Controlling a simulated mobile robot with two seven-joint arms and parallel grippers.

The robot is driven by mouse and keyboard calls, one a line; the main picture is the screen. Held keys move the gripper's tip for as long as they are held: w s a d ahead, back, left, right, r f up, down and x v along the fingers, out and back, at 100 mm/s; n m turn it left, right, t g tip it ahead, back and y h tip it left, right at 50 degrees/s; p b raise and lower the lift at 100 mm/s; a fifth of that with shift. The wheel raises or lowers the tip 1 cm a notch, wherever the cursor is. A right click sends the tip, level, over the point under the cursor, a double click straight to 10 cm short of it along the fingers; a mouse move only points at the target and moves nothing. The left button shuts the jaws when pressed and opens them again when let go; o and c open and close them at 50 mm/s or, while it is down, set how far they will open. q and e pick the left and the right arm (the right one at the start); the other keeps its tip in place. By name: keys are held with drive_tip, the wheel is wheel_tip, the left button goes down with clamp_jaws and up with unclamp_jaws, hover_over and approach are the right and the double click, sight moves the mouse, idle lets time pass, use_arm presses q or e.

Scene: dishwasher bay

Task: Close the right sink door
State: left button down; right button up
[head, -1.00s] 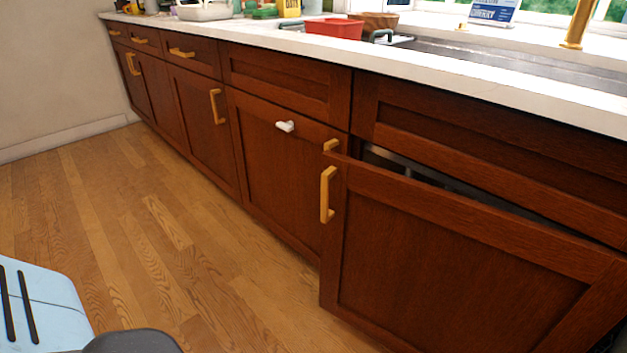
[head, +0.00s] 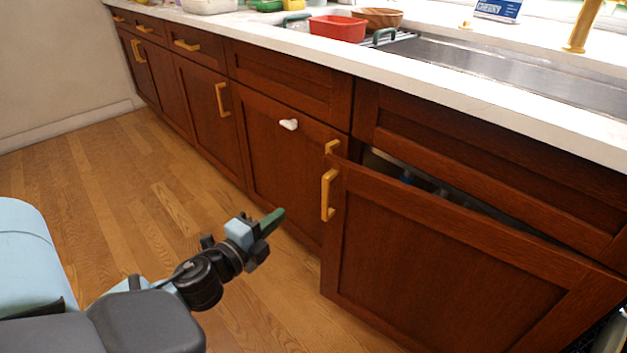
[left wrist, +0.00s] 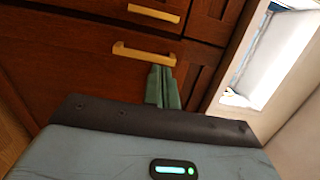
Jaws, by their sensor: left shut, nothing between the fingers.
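The right sink door (head: 455,265) is dark red-brown wood and stands ajar below the sink, its left edge swung out toward me. A dark gap shows along its top. Its gold bar handle (head: 327,195) is near the left edge. My left gripper (head: 274,221) reaches in from the lower left, in front of the neighbouring cabinet front and left of the door's handle, apart from both. Its green fingers are together and empty; they also show in the left wrist view (left wrist: 162,88), with wood fronts behind. My right gripper is not in view.
The white countertop (head: 470,85) carries a red tub (head: 337,28) and a wooden bowl (head: 377,17) beside the metal sink (head: 500,72). The wood floor (head: 110,200) at left is clear.

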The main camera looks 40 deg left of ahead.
use_arm(q)
drive_tip(key=shift+w+r, duration=0.1)
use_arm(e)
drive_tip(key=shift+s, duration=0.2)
